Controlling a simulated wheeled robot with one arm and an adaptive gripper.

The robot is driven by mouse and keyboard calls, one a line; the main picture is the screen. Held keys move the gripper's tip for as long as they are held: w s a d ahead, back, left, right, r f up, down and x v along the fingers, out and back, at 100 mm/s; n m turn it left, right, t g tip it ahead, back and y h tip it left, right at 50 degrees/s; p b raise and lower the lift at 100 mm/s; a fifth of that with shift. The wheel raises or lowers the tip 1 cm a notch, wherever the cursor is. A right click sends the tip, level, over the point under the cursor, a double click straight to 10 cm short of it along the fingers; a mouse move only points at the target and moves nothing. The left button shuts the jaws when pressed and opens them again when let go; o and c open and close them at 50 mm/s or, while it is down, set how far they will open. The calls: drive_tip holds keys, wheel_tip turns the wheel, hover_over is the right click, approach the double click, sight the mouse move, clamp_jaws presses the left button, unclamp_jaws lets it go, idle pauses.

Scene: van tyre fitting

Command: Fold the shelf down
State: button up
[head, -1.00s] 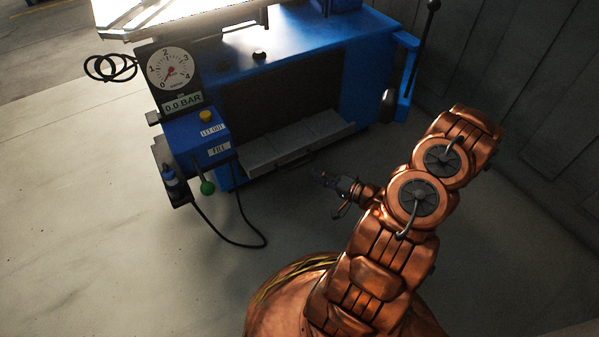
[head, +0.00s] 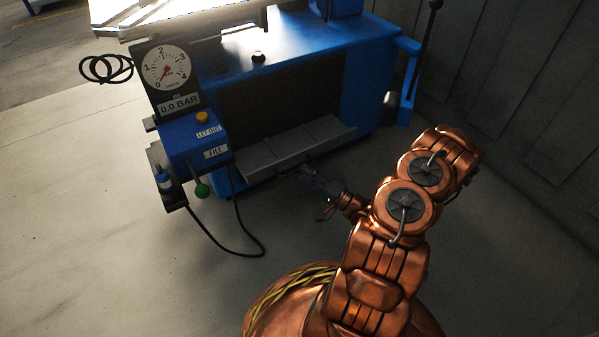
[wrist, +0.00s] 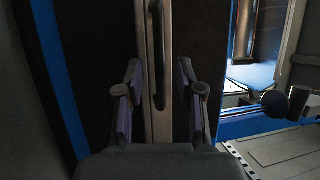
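The grey shelf (head: 292,146) juts out low on the front of the blue machine, a ledge with a narrow front edge. In the wrist view its grey edge (wrist: 158,118) runs up the middle of the picture, with a dark bar handle (wrist: 158,45) on it. My gripper (head: 312,172) is just in front of the shelf, near the middle of its front edge. In the wrist view my gripper (wrist: 160,78) is open, with one finger on each side of the grey edge and the handle's line. I cannot tell whether the fingers touch it.
The blue machine (head: 300,55) stands behind the shelf. A dark lever (head: 425,45) and the wall (head: 530,90) are at right. The floor at left is clear.

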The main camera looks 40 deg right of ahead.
drive_tip(key=shift+b+x, duration=0.5)
drive_tip(key=shift+x, duration=0.95)
drive_tip(key=shift+c, duration=0.3)
clamp_jaws()
